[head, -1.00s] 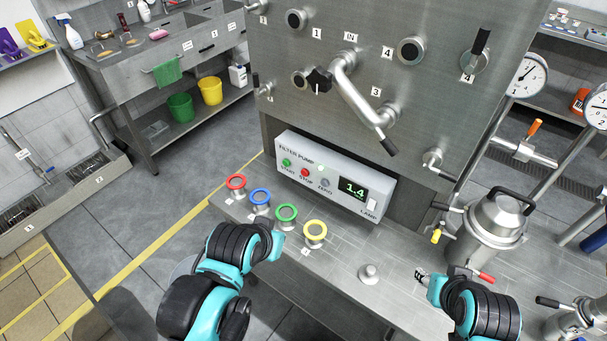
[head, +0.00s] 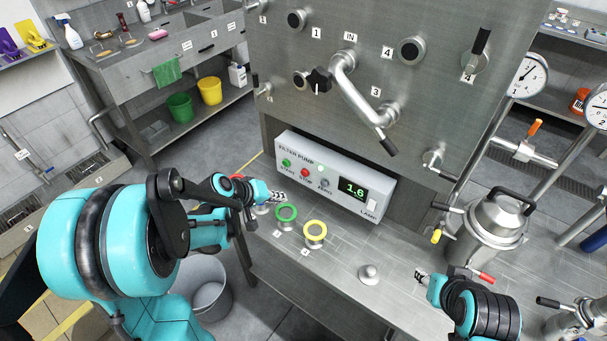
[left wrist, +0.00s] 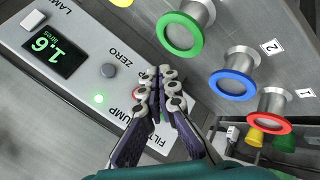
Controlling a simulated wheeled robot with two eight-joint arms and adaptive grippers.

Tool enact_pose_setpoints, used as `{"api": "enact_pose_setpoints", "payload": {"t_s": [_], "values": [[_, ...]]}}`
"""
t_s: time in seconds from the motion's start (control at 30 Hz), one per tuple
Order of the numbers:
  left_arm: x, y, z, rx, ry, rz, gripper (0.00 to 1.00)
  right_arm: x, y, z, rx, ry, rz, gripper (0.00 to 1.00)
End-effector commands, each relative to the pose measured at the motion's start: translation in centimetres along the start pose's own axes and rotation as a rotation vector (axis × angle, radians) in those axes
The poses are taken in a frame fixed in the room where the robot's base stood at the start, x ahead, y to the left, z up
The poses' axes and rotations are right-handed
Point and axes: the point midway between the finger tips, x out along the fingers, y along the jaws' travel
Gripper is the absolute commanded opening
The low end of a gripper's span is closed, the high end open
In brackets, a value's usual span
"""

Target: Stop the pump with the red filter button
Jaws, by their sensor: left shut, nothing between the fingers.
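The grey filter pump box (head: 338,201) is on the steel machine's front. Its red STOP button (head: 304,172) sits between the green START button (head: 286,163) and the grey ZERO button (head: 325,183). The display (head: 353,188) reads 1.6, and a small green light (head: 320,168) is lit. My left gripper (head: 279,197) is shut and empty, in front of the box's lower left. In the left wrist view its fingertips (left wrist: 164,72) mostly cover the red button (left wrist: 136,93); contact cannot be told. My right gripper (head: 422,278) is over the bench at right; its opening is unclear.
Green (head: 286,213) and yellow (head: 316,231) ringed ports stand on the bench below the box; blue (left wrist: 233,84) and red (left wrist: 271,125) ones show in the left wrist view. A metal vessel (head: 494,225) stands at right. A grey bin (head: 207,298) is on the floor.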

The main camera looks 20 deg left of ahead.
Motion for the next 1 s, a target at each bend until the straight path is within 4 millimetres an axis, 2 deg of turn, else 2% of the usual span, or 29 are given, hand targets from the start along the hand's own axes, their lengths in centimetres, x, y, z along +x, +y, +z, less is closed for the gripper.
{"api": "enact_pose_setpoints", "payload": {"t_s": [0.17,0.57,0.77,1.0], "values": [[0.6,-0.7,-0.5,-0.024,0.003,0.021,0.0,0.0,0.0,0.0,0.0,0.0,0.0,0.4],[0.8,-0.6,-0.6,-0.024,0.003,0.022,0.0,0.0,0.0,0.0,0.0,0.0,0.0,0.4],[2.0,0.3,-1.5,-0.023,0.003,0.023,0.0,-0.1,0.0,-0.1,0.0,0.0,0.0,0.4],[4.3,2.1,-3.3,-0.022,0.002,0.022,0.0,-0.2,0.0,-0.1,0.0,0.0,0.0,0.4]]}}
